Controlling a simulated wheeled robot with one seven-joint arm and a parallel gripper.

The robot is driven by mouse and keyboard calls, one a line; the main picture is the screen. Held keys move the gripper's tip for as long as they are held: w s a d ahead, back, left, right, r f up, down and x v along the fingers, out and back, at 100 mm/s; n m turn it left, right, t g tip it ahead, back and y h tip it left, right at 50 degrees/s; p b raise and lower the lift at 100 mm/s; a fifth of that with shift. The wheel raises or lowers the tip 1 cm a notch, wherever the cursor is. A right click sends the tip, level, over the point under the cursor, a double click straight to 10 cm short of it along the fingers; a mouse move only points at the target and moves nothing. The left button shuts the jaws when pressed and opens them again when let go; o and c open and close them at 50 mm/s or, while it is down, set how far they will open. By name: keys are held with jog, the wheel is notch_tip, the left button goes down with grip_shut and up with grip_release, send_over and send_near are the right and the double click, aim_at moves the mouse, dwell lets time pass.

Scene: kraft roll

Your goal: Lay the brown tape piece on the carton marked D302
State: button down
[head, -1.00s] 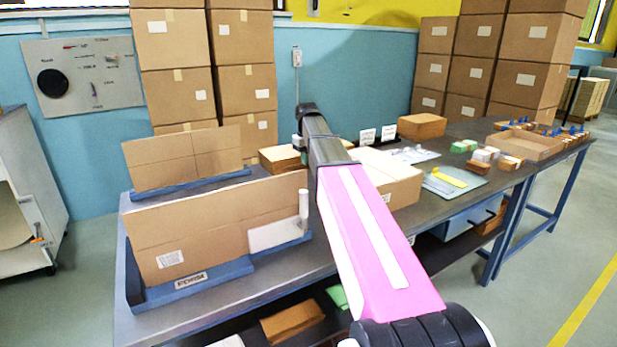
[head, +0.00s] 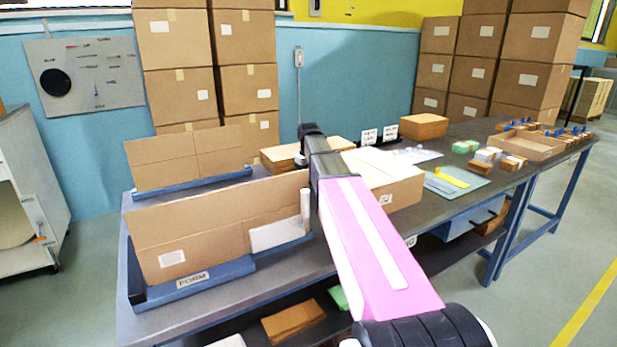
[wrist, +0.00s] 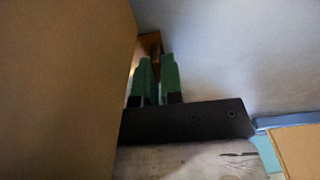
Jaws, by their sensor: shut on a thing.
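In the wrist view my gripper (wrist: 155,82) has green fingers close together, shut on a small brown piece (wrist: 151,43) that shows at their tips and looks like the tape piece. A large brown cardboard face (wrist: 60,90) fills the left side, very close to the fingers; I cannot tell whether they touch. In the head view my arm hides the gripper and tape piece, behind the standing cardboard. A closed carton (head: 400,188) lies on the bench right of my arm. Its small label is too blurred to read, so I cannot tell which carton is D302.
Two cardboard panels stand in blue holders, one in front (head: 215,235) and one behind (head: 185,160). A brown stack (head: 423,126), a mat with a yellow item (head: 452,177) and an open tray (head: 525,144) occupy the right. Tall box stacks stand behind the bench (head: 275,275).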

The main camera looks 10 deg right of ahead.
jog(key=c, duration=1.3)
grip_release()
jog(key=shift+o, duration=0.2)
